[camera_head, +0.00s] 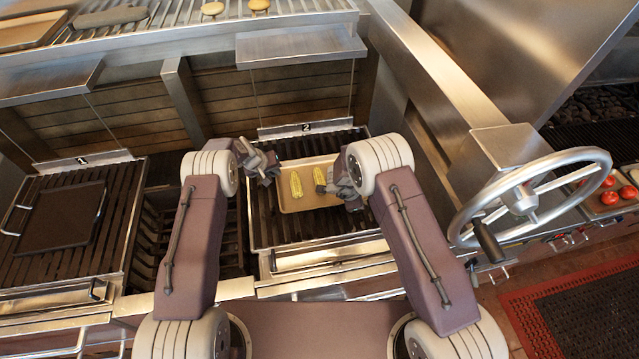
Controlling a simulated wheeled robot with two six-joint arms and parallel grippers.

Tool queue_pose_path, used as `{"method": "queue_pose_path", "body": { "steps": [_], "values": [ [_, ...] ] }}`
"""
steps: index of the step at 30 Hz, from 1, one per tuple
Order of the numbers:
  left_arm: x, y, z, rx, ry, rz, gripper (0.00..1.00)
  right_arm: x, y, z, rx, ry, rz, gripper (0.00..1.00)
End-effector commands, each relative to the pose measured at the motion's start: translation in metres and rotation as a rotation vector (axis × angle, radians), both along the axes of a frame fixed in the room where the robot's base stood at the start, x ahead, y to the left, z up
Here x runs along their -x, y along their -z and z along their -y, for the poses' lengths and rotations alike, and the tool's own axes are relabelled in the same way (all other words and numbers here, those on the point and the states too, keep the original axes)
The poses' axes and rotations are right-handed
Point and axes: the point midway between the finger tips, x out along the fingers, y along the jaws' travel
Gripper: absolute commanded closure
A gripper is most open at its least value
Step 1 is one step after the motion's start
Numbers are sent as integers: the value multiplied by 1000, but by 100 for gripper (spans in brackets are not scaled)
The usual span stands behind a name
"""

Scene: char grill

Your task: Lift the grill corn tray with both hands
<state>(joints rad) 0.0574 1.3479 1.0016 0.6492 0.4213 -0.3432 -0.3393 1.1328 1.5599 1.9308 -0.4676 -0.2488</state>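A light brown tray (290,207) lies on the dark slats of the grill marked 2. Two yellow corn cobs are on it: one (297,187) left of its middle, the other (320,179) near its right side, partly covered by my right gripper. My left gripper (268,173) is at the tray's upper left edge. My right gripper (330,189) is over the tray's right side, and its arm hides that edge. Both grippers are small and dark here, so finger opening and contact with the tray are unclear.
A dark tray (62,217) with metal handles lies on the grill marked 1 at left. A large handwheel (527,199) stands on the right. Tomatoes (609,197) sit at the far right. An upper rack (180,14) with food runs along the back.

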Motion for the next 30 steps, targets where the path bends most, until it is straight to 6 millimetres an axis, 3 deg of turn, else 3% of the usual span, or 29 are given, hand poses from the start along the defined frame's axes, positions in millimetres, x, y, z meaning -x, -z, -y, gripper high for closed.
{"method": "queue_pose_path", "body": {
  "steps": [11, 14, 30],
  "values": [
    [-3, 7, 2, -1, 0, 0, 91, -3, 7, 2, 0, -1, 1, 86],
    [-3, 7, 2, -1, 0, 0, 100, -3, 7, 2, 0, -1, 1, 100],
    [-3, 6, 1, -1, -1, 1, 100, -3, 6, 2, 0, -1, 1, 100]
  ]
}}
